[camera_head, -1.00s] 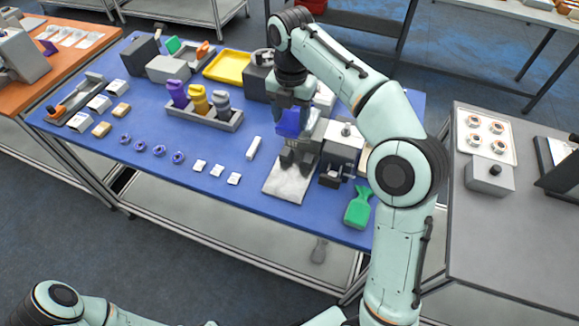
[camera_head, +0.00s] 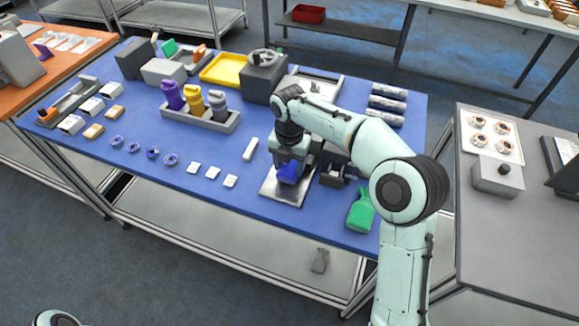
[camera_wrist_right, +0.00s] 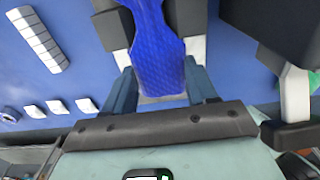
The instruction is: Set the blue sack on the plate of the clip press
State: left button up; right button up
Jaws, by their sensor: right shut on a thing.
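The blue sack (camera_head: 288,174) is held in my right gripper (camera_head: 289,162), over the metal plate (camera_head: 283,195) of the clip press. I cannot tell whether the sack touches the plate. In the right wrist view the blue sack (camera_wrist_right: 157,50) lies between the two fingers of the right gripper (camera_wrist_right: 160,82), which are shut on it. My right gripper and forearm hide most of the press behind the plate. My left gripper is not in view; only a bit of the left arm shows at the lower left.
A green sack (camera_head: 361,212) lies right of the plate near the table's front edge. A small grey machine (camera_head: 334,172) stands beside the plate. White packets (camera_head: 212,172) and a white bar (camera_head: 250,149) lie to the left. A holder with purple, yellow and grey sacks (camera_head: 199,118) stands farther back.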

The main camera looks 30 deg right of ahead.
aim_at(290, 168)
jog(key=shift+f, duration=0.3)
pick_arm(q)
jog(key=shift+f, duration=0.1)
pick_arm(e)
jog(key=shift+f, duration=0.2)
jog(key=o, duration=1.2)
jog(key=shift+c, duration=0.2)
jog(key=shift+r, duration=0.1)
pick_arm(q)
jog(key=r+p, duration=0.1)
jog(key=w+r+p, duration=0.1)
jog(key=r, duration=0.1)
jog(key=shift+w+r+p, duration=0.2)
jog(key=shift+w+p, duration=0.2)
pick_arm(e)
notch_tip(290, 168, up, 12)
